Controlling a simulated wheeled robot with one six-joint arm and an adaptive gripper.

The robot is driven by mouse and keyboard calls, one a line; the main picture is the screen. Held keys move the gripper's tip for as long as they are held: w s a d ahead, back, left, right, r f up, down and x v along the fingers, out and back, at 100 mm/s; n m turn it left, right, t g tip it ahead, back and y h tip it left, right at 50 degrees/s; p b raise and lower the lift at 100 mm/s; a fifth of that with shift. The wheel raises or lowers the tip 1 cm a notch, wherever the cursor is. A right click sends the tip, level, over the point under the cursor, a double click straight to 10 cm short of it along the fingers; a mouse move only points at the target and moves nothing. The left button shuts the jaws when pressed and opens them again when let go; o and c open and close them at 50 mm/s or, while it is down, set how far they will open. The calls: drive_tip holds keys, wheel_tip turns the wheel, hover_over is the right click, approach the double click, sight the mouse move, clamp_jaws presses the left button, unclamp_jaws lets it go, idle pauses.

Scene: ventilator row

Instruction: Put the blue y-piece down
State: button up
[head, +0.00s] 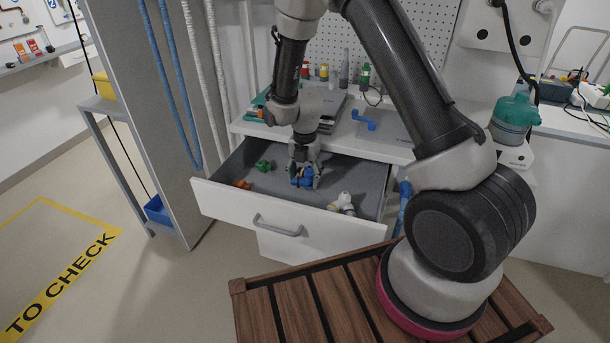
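The blue y-piece (302,176) is between the fingers of my gripper (304,178), inside the outline of the open drawer (267,222). The gripper points down, and its fingers sit on both sides of the piece and appear to grip it. The fingers hide part of the y-piece. I cannot tell whether its underside touches the drawer floor.
The drawer also holds a green piece (263,165), an orange piece (242,184) and a white piece (343,203), with bare floor between them. A blue angled part (363,120) lies on the worktop (385,146) behind. Hanging hoses (180,85) are at the left.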

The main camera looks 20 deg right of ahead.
drive_tip(key=o, duration=0.3)
drive_tip(key=shift+s+d+f, duration=0.1)
drive_tip(key=shift+s+f, duration=0.2)
drive_tip(key=shift+s, duration=0.05)
drive_tip(key=s+d+r+m, duration=0.1)
drive_tip(key=d+r+m, duration=0.1)
drive_tip(key=r, duration=0.6)
drive_tip(key=s+d+r+m+t, duration=0.1)
drive_tip(key=r+m, duration=0.2)
drive_tip(key=r, duration=0.5)
drive_tip(key=s+d+r+m, duration=0.2)
drive_tip(key=r, duration=0.6)
drive_tip(key=s+d+r+m+t, duration=0.1)
drive_tip(key=s+d+r+m, duration=0.2)
drive_tip(key=s+m, duration=0.4)
drive_tip(key=s+d+r+m+t, duration=0.1)
drive_tip(key=s+d+r+m, duration=0.2)
drive_tip(key=s+r+m, duration=0.2)
drive_tip(key=s+d+r+m+t, duration=0.1)
drive_tip(key=s+d+r+m, duration=0.2)
drive_tip(key=s+m, duration=0.6)
drive_tip(key=shift+s+d+r+m, duration=0.4)
drive_tip(key=shift+s+r, duration=0.1)
drive_tip(key=shift+r, duration=0.2)
